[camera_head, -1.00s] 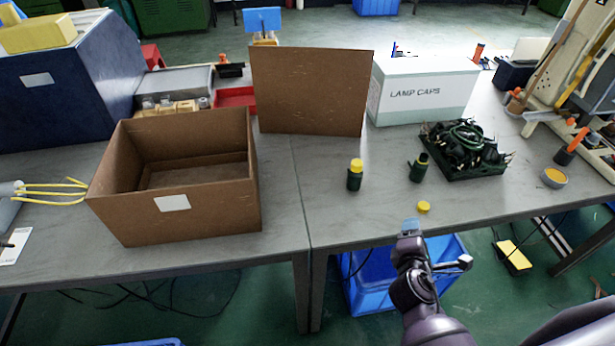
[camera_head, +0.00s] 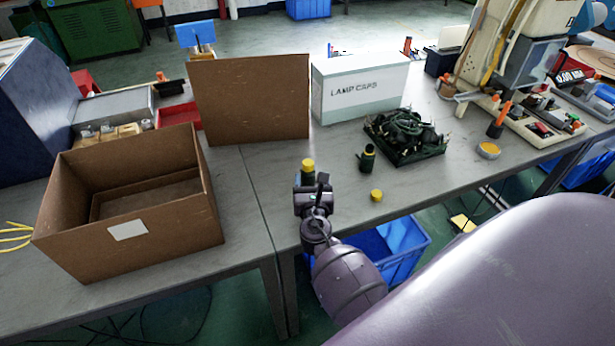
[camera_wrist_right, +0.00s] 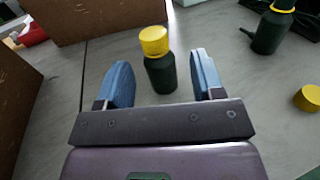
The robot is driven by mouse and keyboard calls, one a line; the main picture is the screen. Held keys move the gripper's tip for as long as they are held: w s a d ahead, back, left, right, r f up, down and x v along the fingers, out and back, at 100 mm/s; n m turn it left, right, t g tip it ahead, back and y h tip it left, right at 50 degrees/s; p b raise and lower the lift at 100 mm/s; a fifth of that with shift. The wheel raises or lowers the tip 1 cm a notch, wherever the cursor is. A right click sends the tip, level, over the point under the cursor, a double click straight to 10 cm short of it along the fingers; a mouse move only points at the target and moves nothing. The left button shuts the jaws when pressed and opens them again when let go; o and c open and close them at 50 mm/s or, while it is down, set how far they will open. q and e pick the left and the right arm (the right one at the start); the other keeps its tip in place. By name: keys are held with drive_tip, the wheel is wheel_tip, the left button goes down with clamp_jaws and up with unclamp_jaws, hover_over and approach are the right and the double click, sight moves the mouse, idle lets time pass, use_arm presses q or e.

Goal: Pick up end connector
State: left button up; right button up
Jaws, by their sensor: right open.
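No part is clearly recognisable as an end connector; the dark tray (camera_head: 432,153) at the right holds a tangle of black cables with plug-like ends (camera_head: 408,133). My right gripper (camera_head: 309,184) is over the table's front edge, at the dark bottle with a yellow cap (camera_head: 308,164). In the right wrist view the blue fingers (camera_wrist_right: 160,75) are open and spread, with the bottle (camera_wrist_right: 161,74) upright between and slightly beyond them. No contact shows. In the head view the gripper hides the bottle's lower part. My left gripper is not in view.
A second dark bottle (camera_head: 367,160) and a loose yellow cap (camera_head: 376,195) are to the right. An open cardboard box (camera_head: 130,210), an upright brown board (camera_head: 250,98) and a white LAMP CAPS box (camera_head: 358,88) stand around.

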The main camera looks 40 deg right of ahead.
sight(308, 169)
drive_tip(key=shift+a+r+x, duration=0.1)
drive_tip(key=shift+r+x, duration=0.05)
drive_tip(key=shift+x, duration=1.35)
drive_tip(key=shift+a+r+x, duration=0.1)
drive_tip(key=shift+a+x, duration=0.05)
drive_tip(key=shift+x, duration=1.3)
drive_tip(key=shift+w, duration=0.1)
drive_tip(key=shift+c, duration=0.3)
drive_tip(key=c, duration=0.9)
